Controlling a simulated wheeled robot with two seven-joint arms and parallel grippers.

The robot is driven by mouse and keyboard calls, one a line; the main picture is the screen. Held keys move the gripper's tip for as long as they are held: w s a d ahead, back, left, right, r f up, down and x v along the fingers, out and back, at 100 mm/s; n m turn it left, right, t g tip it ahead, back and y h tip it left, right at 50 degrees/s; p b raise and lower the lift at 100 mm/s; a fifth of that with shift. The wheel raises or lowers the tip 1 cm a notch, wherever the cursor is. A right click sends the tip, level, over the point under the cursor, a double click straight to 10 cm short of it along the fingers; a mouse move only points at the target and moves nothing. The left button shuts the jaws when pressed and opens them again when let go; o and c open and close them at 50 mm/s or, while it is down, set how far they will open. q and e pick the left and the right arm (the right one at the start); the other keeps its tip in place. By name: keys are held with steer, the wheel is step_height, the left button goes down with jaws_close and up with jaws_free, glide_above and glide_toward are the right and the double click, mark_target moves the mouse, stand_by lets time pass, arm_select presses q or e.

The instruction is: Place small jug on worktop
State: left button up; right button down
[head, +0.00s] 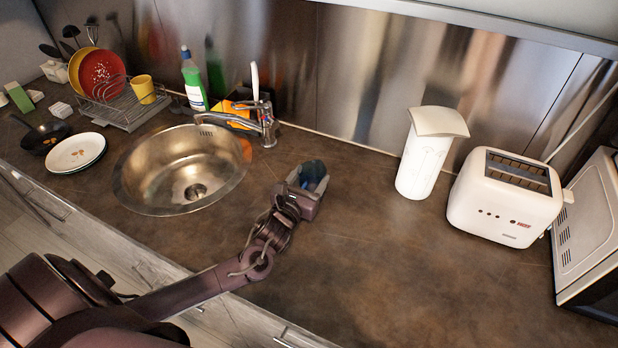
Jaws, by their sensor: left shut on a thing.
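My left gripper (311,184) reaches in from the left over the brown worktop (370,262), right of the sink. It is shut on a small dark grey-blue thing (314,172), which seems to be the small jug. The gripper hides most of it, so its shape and tilt are unclear. I cannot tell whether it touches the worktop or hangs just above it. My right gripper is not in view.
A round metal sink (150,178) and tap (262,122) are to the left. A tall white container (422,160), a white toaster (502,200) and a microwave (590,235) stand to the right. The worktop between the gripper and the container is clear.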

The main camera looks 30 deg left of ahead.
arm_select(q)
steer(key=o, duration=1)
steer(key=shift+f, duration=0.1)
steer(key=s, duration=0.4)
steer(key=s+b, duration=0.1)
steer(key=s, duration=0.7)
steer(key=shift+d+r+b, duration=0.25)
steer(key=shift+d+b, duration=0.05)
steer(key=shift+b, duration=0.1)
